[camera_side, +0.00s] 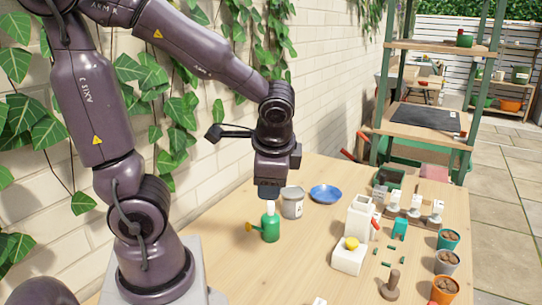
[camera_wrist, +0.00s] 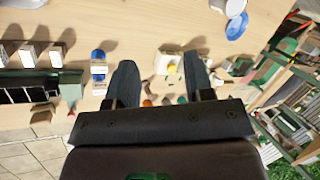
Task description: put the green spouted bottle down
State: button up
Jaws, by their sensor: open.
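The green spouted bottle (camera_side: 270,227) stands upright on the wooden table, its yellow-tipped spout pointing left. My gripper (camera_side: 271,194) is directly above it, pointing down, with the fingers close to the bottle's pale top. In the side view I cannot tell whether the fingers touch it. In the wrist view my gripper (camera_wrist: 159,66) has its two dark fingers spread apart, with no bottle visible between them. A small green patch shows at the bottom edge there; I cannot tell what it is.
A grey-white tin (camera_side: 292,204) stands just right of the bottle, with a blue bowl (camera_side: 326,194) behind it. A white box with a yellow ball (camera_side: 351,243), a wooden tamper (camera_side: 390,286) and soil-filled pots (camera_side: 446,290) are farther right. The table front of the bottle is clear.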

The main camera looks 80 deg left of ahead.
jog(key=s+d+r+n+t+h, duration=0.1)
jog(key=d+r+n+t+h, duration=0.2)
jog(key=d+r, duration=0.4)
jog(key=shift+s+r+t+h, duration=0.35)
jog(key=shift+t+h, duration=0.55)
jog(key=shift+t, duration=0.2)
